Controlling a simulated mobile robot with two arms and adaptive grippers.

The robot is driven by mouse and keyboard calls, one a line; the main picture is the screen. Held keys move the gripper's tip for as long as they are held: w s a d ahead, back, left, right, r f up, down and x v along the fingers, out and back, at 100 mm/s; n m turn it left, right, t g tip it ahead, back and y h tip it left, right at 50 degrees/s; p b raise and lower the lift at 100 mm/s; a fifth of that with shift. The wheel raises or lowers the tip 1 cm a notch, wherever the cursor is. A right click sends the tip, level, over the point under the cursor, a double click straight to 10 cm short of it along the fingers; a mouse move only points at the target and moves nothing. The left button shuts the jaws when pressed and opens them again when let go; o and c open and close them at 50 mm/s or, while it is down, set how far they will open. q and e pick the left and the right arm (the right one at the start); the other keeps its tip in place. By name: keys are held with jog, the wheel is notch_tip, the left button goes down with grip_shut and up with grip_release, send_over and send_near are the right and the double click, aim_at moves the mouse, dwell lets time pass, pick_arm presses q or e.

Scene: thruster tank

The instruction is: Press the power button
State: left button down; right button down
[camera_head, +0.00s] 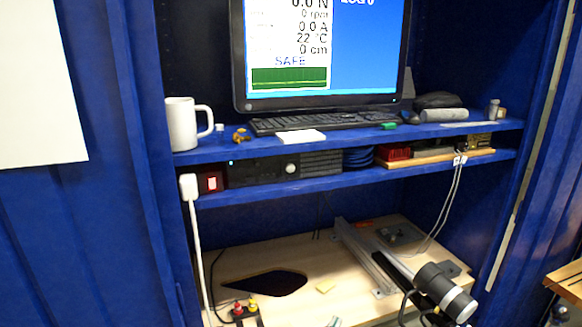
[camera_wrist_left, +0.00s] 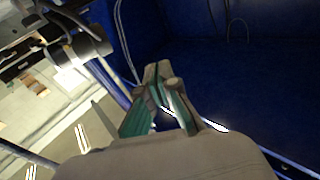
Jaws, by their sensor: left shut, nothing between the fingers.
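A red lit switch (camera_head: 211,182) sits in a small dark box at the left end of the lower shelf in the head view. Beside it is a black flat computer case (camera_head: 265,168) with a round pale button (camera_head: 291,168) on its front and a small blue light at its left. I cannot tell which one is the power button. My left gripper shows only as a small tip (camera_head: 335,322) at the bottom edge, well below and right of both. In the left wrist view my left gripper (camera_wrist_left: 158,70) is shut and empty. My right gripper is out of view.
A monitor (camera_head: 325,45), keyboard (camera_head: 320,121) and white mug (camera_head: 185,124) stand on the upper shelf (camera_head: 225,152). A white plug and cable (camera_head: 190,190) hang left of the switch. Below, a wooden board (camera_head: 225,262) bears a metal frame and a black cylinder (camera_head: 445,290).

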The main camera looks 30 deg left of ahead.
aim_at(290, 168)
pick_arm(q)
jog(key=s+a+r+n+t+y, duration=0.1)
jog(key=a+r+n+y, duration=0.1)
jog(key=r, duration=1)
jog(key=s+a+r+n+t+y+p, duration=0.1)
jog(key=r+n+y, duration=0.4)
jog(key=r, duration=0.7)
jog(key=s+a+r+n+t+y, duration=0.1)
jog(key=r+y, duration=0.5)
jog(key=r, duration=0.7)
jog(key=a+n+t, duration=0.1)
jog(key=a+n, duration=0.1)
jog(key=n, duration=0.1)
jog(key=shift+a+p, duration=0.15)
jog(key=shift+p, duration=0.25)
jog(key=shift+w+a+b, duration=1)
jog(key=shift+w+a, duration=0.45)
jog(key=shift+a, duration=0.2)
jog(key=shift+w+a+b, duration=1)
jog(key=shift+w+a, duration=0.45)
jog(key=shift+a, duration=0.2)
jog(key=shift+w+a, duration=0.1)
